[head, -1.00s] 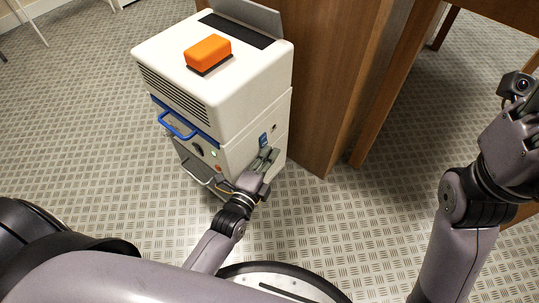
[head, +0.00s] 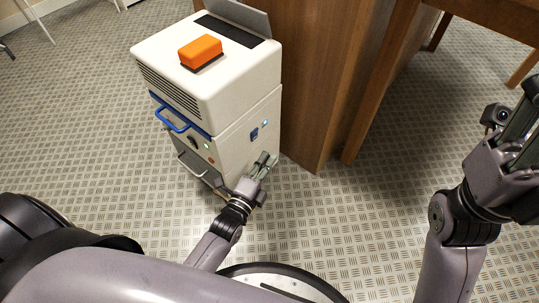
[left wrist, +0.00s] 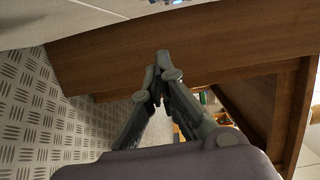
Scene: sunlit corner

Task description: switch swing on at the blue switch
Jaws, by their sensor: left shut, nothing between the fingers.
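The blue switch (head: 254,134) sits on the right side wall of a white machine (head: 235,142). A small light (head: 265,124) beside it glows pale blue. My left gripper (head: 268,158) is shut and empty, below and a little right of the switch, apart from it in the picture. In the left wrist view its fingertips (left wrist: 162,56) meet, and a sliver of blue and a bright spot show at the top edge, too cut off to tell the switch's position. My right gripper (head: 520,112) is raised at the right edge, partly out of frame.
An orange block (head: 200,51) lies on the machine's top, in front of a raised grey flap (head: 240,15). A blue handle (head: 172,120) is on its front. A wooden desk panel (head: 330,90) stands close right of the machine. Patterned floor (head: 90,120) is clear at left.

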